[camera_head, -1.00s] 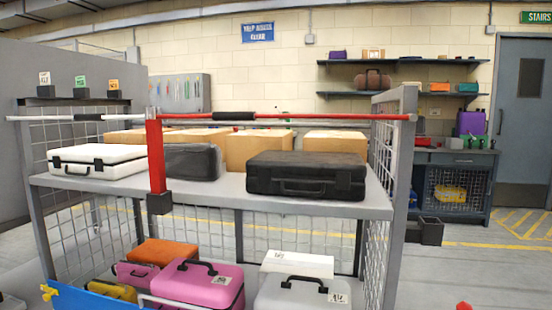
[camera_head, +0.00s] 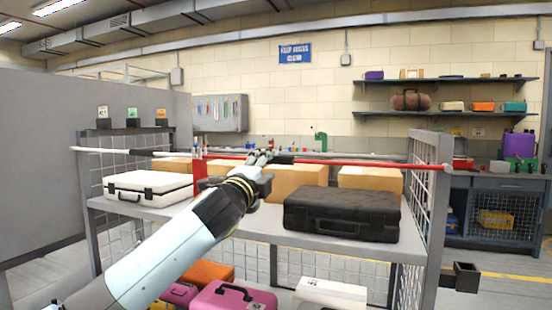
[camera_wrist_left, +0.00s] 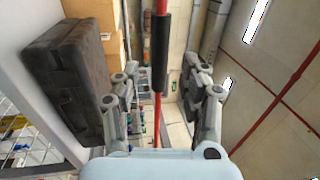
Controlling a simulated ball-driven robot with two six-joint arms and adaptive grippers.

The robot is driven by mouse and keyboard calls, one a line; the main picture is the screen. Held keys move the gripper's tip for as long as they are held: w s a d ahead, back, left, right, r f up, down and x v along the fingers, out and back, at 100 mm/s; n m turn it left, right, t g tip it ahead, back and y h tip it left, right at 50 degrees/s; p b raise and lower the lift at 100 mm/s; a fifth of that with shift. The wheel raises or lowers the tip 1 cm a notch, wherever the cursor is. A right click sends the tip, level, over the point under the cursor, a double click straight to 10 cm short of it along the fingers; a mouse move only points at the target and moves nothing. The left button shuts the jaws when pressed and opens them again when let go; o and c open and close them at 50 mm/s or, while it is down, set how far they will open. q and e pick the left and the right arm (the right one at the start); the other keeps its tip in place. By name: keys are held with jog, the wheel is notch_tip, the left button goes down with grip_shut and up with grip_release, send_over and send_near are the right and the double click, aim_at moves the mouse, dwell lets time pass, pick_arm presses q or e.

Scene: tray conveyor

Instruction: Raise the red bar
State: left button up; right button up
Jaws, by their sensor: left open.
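The red bar (camera_head: 350,164) lies level across the front of the rack above its upper shelf, red along the right part and white at the left end. A black sleeve sits on its red part. My left gripper (camera_head: 262,156) is at the bar beside the sleeve. In the left wrist view the red bar (camera_wrist_left: 158,100) runs between the two spread fingers of the left gripper (camera_wrist_left: 162,95), with the black sleeve (camera_wrist_left: 162,50) farther up. I cannot tell whether the fingers touch the bar. My left arm hides much of the red upright post (camera_head: 199,160). My right gripper is out of view.
A black case (camera_head: 342,212) and a white case (camera_head: 148,187) stand on the upper shelf, with cardboard boxes (camera_head: 370,180) behind. A mesh side panel (camera_head: 428,200) closes the rack at the right.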

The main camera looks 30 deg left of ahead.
aim_at(275, 162)
pick_arm(q)
jog(key=x, duration=0.5)
jog(key=shift+a, duration=0.1)
grip_shut()
jog(key=shift+w+f, duration=0.15)
jog(key=shift+f, duration=0.1)
dwell(0.4)
